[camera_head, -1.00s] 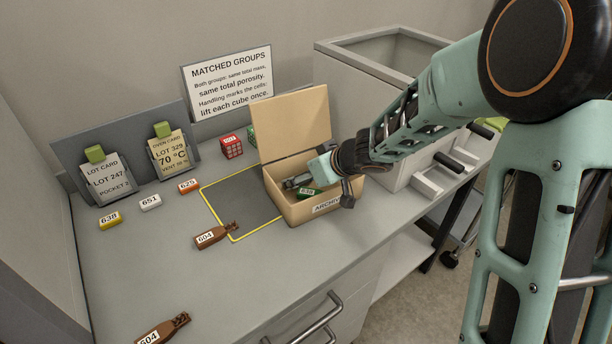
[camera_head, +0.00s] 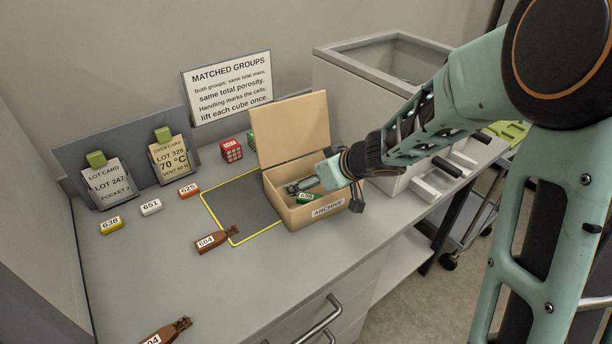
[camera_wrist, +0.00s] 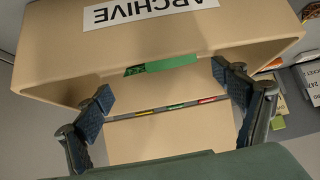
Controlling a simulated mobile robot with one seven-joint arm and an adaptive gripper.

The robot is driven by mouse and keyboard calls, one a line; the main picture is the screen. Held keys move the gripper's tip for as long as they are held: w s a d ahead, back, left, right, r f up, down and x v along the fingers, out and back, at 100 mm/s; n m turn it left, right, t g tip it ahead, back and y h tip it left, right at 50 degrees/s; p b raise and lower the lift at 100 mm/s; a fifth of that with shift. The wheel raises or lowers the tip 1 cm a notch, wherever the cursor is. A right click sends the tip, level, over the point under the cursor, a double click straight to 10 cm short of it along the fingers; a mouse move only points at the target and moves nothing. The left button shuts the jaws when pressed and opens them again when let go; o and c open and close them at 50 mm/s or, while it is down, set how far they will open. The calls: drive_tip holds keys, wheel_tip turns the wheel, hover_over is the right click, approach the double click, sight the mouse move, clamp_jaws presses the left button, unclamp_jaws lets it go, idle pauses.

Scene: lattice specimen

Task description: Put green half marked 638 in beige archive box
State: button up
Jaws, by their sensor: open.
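The green half (camera_head: 307,197) is inside the open beige archive box (camera_head: 329,212), close behind its front wall. Its white tag shows in the head view, though the number is too small to read surely. My gripper (camera_head: 301,186) is in the box's mouth, just above and beside the green half. In the wrist view, my gripper (camera_wrist: 168,103) has its fingers wide apart with nothing clasped. There, a strip of the green half (camera_wrist: 163,65) shows at the rim of the box wall (camera_wrist: 200,37); the rest is hidden.
The box's lid (camera_head: 295,125) stands up at the back. A yellow-outlined grey area (camera_head: 240,205) lies left of the box. Brown pieces (camera_head: 215,240), a yellow piece (camera_head: 111,225), white (camera_head: 151,207) and orange (camera_head: 188,190) pieces lie left. A red cube (camera_head: 231,150) is behind.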

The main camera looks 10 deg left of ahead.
sight(308, 192)
drive_tip(key=p+v, duration=0.2)
drive_tip(key=v, duration=0.4)
drive_tip(key=shift+r+p, duration=0.3)
drive_tip(key=shift+o, duration=0.6)
drive_tip(key=shift+s+d+r+p, duration=0.2)
drive_tip(key=shift+d+r+p, duration=0.1)
drive_tip(key=shift+p, duration=0.15)
drive_tip(key=x, duration=0.6)
drive_tip(key=s+f+x, duration=0.1)
drive_tip(key=x, duration=0.3)
drive_tip(key=shift+d+f+p, duration=0.1)
drive_tip(key=shift+d+p, duration=0.15)
drive_tip(key=shift+p, duration=0.15)
drive_tip(key=shift+c, duration=0.4)
drive_tip(key=c, duration=0.9)
